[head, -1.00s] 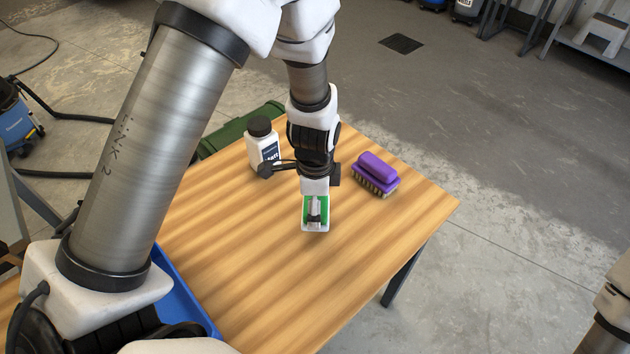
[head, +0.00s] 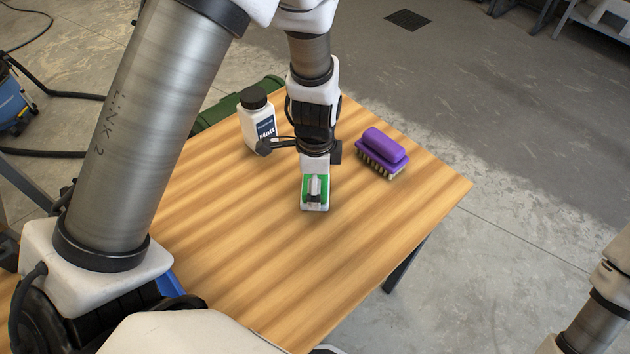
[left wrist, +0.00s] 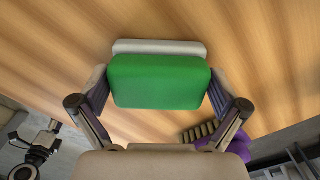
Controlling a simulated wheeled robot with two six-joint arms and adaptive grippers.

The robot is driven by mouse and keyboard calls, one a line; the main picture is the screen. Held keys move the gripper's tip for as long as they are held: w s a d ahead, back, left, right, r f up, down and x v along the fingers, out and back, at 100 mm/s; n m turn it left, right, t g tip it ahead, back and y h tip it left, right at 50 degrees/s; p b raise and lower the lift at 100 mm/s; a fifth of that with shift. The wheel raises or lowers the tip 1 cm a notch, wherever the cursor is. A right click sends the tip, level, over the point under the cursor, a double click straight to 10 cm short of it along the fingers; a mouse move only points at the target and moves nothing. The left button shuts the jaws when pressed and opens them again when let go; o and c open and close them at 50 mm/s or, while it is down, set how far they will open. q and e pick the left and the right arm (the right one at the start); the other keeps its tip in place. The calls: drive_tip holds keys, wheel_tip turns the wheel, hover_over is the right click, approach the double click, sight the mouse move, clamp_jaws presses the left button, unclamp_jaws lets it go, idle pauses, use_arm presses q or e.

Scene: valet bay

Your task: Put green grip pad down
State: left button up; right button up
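The green grip pad (head: 309,204) is a green block with a white base, low over the wooden table (head: 240,250). My left gripper (head: 315,180) points down at it. In the left wrist view the green grip pad (left wrist: 160,82) fills the space between the two fingers of my left gripper (left wrist: 160,90), which press on its left and right sides. The white base shows along its far edge. I cannot tell whether its underside touches the table. My right gripper is out of view.
A white bottle with a black cap (head: 257,122) stands behind and left of the pad. A purple brush (head: 383,148) lies to the right. A green case (head: 220,112) is at the table's far left edge.

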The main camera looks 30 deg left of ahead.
use_arm(q)
drive_tip(key=shift+r, duration=0.1)
drive_tip(key=shift+r+p, duration=0.35)
wheel_tip(320, 180, up, 12)
drive_tip(key=p, duration=0.1)
drive_tip(key=shift+f, duration=0.2)
